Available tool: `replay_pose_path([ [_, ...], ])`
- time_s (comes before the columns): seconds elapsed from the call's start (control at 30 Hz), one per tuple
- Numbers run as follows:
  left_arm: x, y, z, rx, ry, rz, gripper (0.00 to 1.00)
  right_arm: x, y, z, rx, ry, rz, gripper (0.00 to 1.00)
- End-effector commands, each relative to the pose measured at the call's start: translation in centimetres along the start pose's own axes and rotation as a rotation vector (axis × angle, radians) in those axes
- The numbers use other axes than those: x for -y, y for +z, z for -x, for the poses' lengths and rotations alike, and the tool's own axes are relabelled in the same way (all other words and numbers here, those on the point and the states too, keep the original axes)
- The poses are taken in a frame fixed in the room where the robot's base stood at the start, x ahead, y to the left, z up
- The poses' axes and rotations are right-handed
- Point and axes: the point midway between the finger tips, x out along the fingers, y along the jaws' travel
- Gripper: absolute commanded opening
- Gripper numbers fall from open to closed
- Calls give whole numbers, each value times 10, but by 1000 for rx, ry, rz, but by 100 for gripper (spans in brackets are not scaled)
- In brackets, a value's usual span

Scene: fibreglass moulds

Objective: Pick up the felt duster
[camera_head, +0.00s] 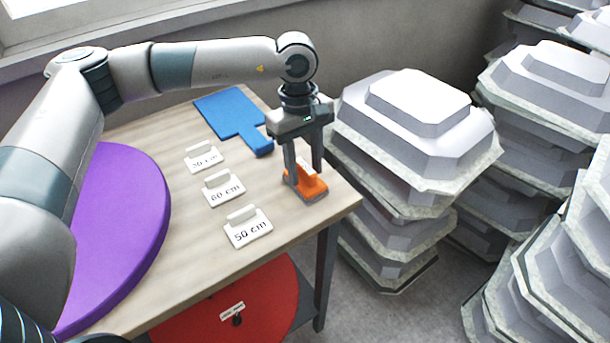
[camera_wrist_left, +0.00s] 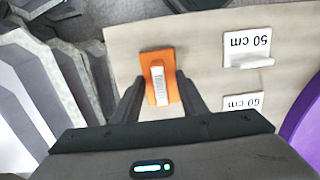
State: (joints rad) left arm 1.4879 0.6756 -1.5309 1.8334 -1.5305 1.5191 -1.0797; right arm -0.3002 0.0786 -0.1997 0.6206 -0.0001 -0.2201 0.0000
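The felt duster (camera_head: 312,188) is an orange block on a grey felt base, lying near the right edge of the wooden table (camera_head: 190,265). In the left wrist view the duster (camera_wrist_left: 149,60) shows a pale label along its middle. My left gripper (camera_head: 303,172) points down over the duster, with one finger on each side of it. In the left wrist view the fingers (camera_wrist_left: 160,85) are open, and their tips look apart from the duster's sides. Whether they touch it lower down I cannot tell. My right gripper is not in view.
White signs reading 50 cm (camera_head: 248,232) and 60 cm (camera_head: 224,191), plus another sign (camera_head: 204,160), stand left of the duster. A blue paddle-shaped object (camera_head: 228,110) lies behind. A purple disc (camera_head: 125,215) is at left, a red disc (camera_head: 265,300) below. Stacked grey moulds (camera_head: 415,135) crowd the right.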

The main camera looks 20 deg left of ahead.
Motion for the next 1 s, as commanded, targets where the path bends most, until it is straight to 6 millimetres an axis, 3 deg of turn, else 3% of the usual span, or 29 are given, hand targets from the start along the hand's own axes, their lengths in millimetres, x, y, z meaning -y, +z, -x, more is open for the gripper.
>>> replay_pose_path([
  [0.37,0,0,0,0,0,0,39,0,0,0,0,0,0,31],
  [0.53,0,0,0,0,0,0,0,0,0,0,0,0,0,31],
  [1.0,-1,1,5,1,2,0,0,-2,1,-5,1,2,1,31],
])
